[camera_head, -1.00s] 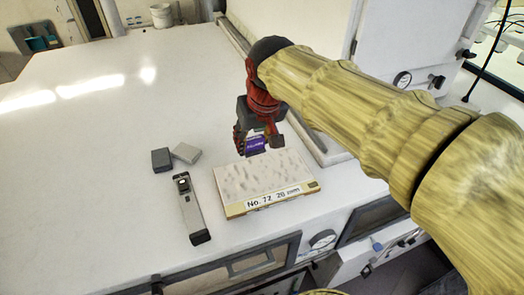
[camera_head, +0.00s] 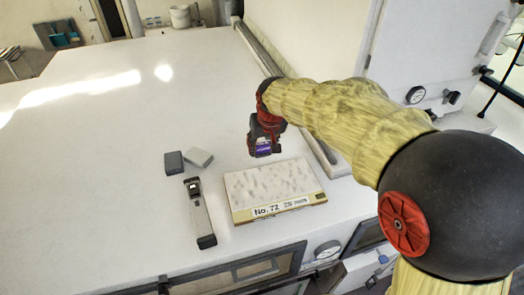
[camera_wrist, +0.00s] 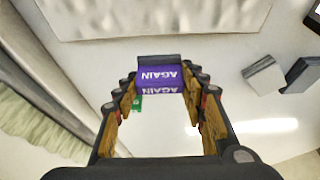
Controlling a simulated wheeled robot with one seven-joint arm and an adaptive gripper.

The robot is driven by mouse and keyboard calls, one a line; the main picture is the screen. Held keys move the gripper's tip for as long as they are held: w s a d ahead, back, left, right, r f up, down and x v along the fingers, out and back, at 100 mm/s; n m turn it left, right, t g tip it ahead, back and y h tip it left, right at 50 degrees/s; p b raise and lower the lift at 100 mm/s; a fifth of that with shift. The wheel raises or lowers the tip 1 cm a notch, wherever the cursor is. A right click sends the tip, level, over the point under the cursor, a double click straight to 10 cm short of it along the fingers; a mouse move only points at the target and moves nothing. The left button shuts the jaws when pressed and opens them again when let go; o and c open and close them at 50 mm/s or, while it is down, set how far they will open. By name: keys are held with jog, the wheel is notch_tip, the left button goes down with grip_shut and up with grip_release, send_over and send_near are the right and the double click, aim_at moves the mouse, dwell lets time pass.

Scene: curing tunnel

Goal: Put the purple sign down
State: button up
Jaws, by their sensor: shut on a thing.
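The purple sign (camera_head: 263,150) is small and sits in the jaws of my gripper (camera_head: 264,146), just behind the back edge of the speckled slab in the head view. In the wrist view the purple sign (camera_wrist: 160,82) shows white lettering "AGAIN", upside down, between the fingertips of my gripper (camera_wrist: 160,92). The fingers are shut on it at both sides. I cannot tell whether the sign touches the white tabletop (camera_head: 110,160) or hangs a little above it. A small green patch (camera_wrist: 137,103) shows below the sign in the wrist view; what it is is unclear.
The speckled slab (camera_head: 270,181), labelled "No. 72", lies in front of my gripper. A grey-and-black handheld tool (camera_head: 198,212) and dark (camera_head: 174,162) and light grey (camera_head: 199,157) blocks lie to its left. A rail and white cabinet (camera_head: 430,60) stand right. The tabletop's left is clear.

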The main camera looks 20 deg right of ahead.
aim_at(262, 152)
jog(key=x, duration=0.2)
jog(key=p+x, duration=0.1)
jog(key=shift+f, duration=0.45)
jog(key=shift+s+f, duration=0.15)
jog(key=shift+f, duration=0.05)
jog(key=shift+f, duration=0.2)
jog(key=o, duration=1.1)
jog(key=shift+r, duration=0.1)
